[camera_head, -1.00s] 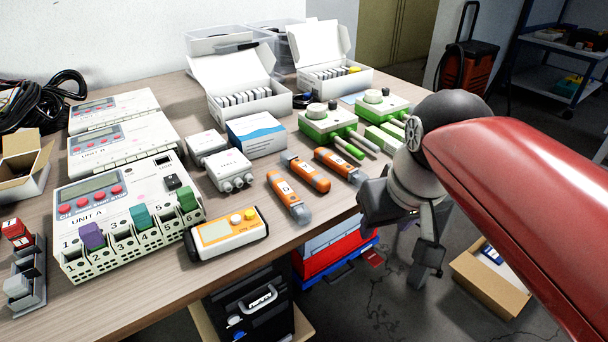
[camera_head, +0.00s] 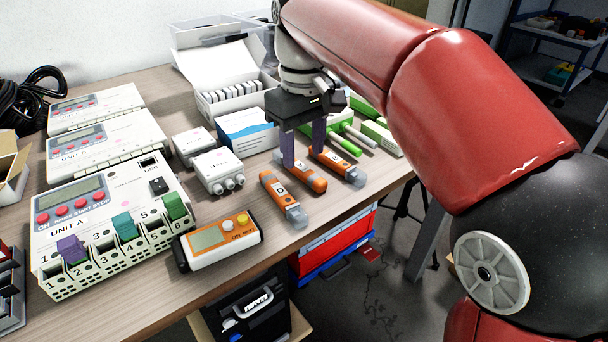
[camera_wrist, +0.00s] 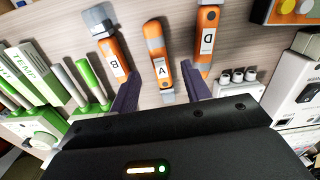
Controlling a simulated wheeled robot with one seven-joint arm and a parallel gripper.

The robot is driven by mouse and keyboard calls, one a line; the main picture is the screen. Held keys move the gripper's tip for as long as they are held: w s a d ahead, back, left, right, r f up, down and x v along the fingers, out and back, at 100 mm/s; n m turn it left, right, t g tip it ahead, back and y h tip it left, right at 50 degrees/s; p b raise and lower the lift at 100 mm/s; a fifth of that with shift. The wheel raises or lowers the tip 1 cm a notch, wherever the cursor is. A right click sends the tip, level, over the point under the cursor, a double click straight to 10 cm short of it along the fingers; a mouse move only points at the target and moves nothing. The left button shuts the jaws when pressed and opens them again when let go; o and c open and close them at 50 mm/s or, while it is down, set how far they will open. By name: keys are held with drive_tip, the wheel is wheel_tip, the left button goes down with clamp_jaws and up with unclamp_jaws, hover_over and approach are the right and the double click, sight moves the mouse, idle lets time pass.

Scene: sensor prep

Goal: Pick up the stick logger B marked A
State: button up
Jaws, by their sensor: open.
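Three orange-and-grey stick loggers lie side by side on the table. The one marked A (camera_head: 312,184) is in the middle; its letter reads clearly in the wrist view (camera_wrist: 161,72). The one marked B (camera_head: 335,164) lies to its right in the head view and to its left in the wrist view (camera_wrist: 113,62). The one marked D (camera_head: 275,190) is on the other side, also in the wrist view (camera_wrist: 207,42). My gripper (camera_head: 302,158) points down over the loggers, open and empty. In the wrist view its fingers (camera_wrist: 160,88) straddle the near end of logger A. Their exact height is unclear.
White sensor boxes (camera_head: 219,170) and a blue-and-white carton (camera_head: 246,137) stand close behind the loggers. Green devices (camera_head: 375,132) are beyond logger B. An orange-and-white meter (camera_head: 218,239) and the Unit A dock (camera_head: 106,215) are at left. Bare table (camera_head: 330,205) lies in front.

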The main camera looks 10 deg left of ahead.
sight(303, 168)
wheel_tip(303, 168, down, 4)
drive_tip(key=shift+r, duration=0.25)
clamp_jaws()
drive_tip(key=shift+r, duration=0.1)
